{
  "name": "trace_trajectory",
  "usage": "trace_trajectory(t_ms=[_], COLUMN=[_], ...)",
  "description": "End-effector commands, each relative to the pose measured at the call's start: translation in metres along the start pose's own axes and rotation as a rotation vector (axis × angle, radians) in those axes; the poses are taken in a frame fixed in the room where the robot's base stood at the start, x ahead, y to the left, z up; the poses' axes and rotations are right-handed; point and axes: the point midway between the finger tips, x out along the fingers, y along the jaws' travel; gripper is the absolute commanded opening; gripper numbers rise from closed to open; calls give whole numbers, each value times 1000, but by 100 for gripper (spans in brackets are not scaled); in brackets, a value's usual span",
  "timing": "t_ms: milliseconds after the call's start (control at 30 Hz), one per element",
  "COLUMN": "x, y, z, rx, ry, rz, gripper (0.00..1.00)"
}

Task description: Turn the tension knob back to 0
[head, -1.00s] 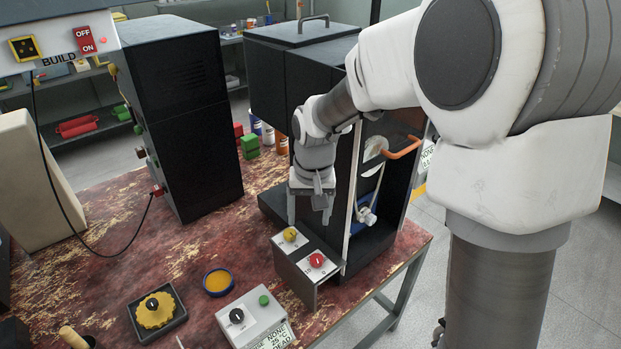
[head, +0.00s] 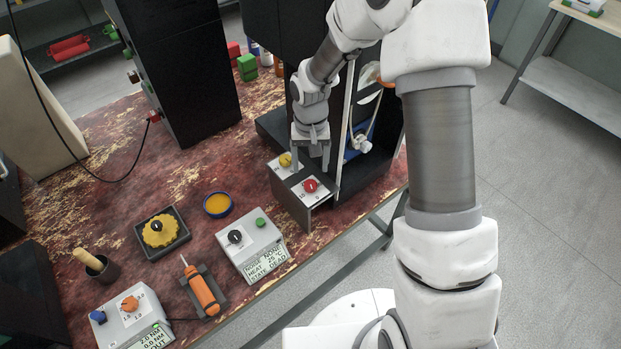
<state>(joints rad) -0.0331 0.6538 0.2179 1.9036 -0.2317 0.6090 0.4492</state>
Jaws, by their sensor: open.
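A small slanted control panel (head: 291,200) stands at the front of the black machine, near the table's right edge. It carries a yellow knob (head: 286,159) and a red knob (head: 310,185). Their labels are too small to read, so I cannot tell which is the tension knob or where it points. My gripper (head: 310,163) is open, pointing down over the panel. Its left finger overlaps the yellow knob in the picture, and the red knob shows below and between the fingertips. Contact with either knob cannot be made out.
The black machine (head: 268,124) rises behind the panel. Bare red tabletop (head: 110,220) lies at the left.

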Motion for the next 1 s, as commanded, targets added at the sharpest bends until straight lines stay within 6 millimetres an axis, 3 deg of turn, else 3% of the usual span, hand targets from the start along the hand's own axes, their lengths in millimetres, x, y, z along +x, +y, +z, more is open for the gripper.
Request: trace_trajectory(t_ms=[100,333,500,800,833,1000], x=[25,57,68,70,70,70], y=[0,0,0,0,0,0], z=[1,0,0,0,0,0], rx=[-3,-1,0,0,0,-1], ry=[-4,-1,0,1,1,1], rz=[1,0,0,0,0,0], gripper=[74,74,74,74,72,42])
